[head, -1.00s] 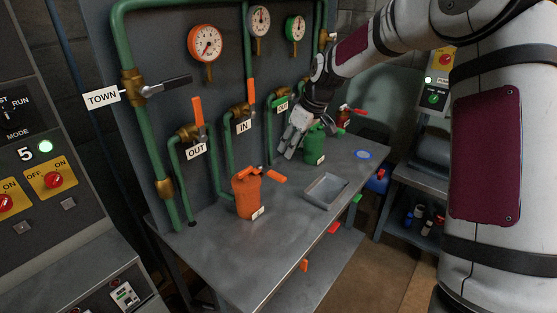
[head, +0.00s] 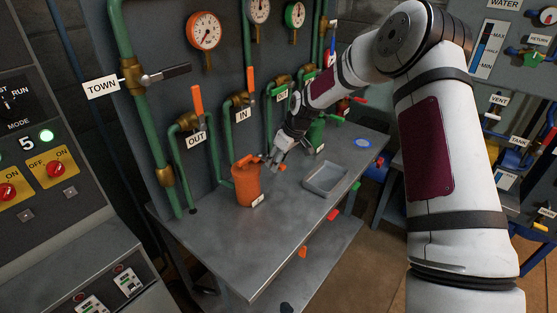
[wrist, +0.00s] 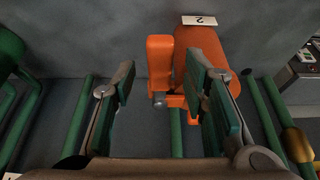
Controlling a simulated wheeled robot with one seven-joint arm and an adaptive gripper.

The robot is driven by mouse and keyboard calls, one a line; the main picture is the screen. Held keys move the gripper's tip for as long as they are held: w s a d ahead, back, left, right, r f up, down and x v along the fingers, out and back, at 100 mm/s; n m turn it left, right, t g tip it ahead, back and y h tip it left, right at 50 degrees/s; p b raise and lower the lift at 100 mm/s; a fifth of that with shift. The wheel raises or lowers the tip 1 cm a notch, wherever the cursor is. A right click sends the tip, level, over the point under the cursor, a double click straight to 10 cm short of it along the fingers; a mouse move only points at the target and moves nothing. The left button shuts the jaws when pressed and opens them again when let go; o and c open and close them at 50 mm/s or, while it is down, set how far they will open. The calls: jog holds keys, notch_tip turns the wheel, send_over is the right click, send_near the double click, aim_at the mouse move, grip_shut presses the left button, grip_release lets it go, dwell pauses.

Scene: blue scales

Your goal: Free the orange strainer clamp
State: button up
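The orange strainer (head: 246,186) stands upright on the grey workbench in the head view, with a white tag low on its front. My gripper (head: 273,160) is just right of its top. The clamp's orange handle (wrist: 160,62) shows in the wrist view between my two open fingers (wrist: 160,80), nearer the right finger. A gap remains on the left, and I cannot tell whether the right finger touches it. The strainer body (wrist: 195,42), tagged "2", is partly hidden behind the right finger. In the head view my fingers partly cover the handle.
A grey tray (head: 312,185) lies on the bench to the right. A green strainer (head: 317,133) and a blue ring (head: 363,143) are farther back. Green pipes with orange-handled OUT and IN valves (head: 240,100) rise behind the orange strainer. The bench front (head: 235,255) is clear.

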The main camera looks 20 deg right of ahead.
jog(key=shift+w+f, duration=0.1)
jog(key=shift+f, duration=0.05)
grip_shut()
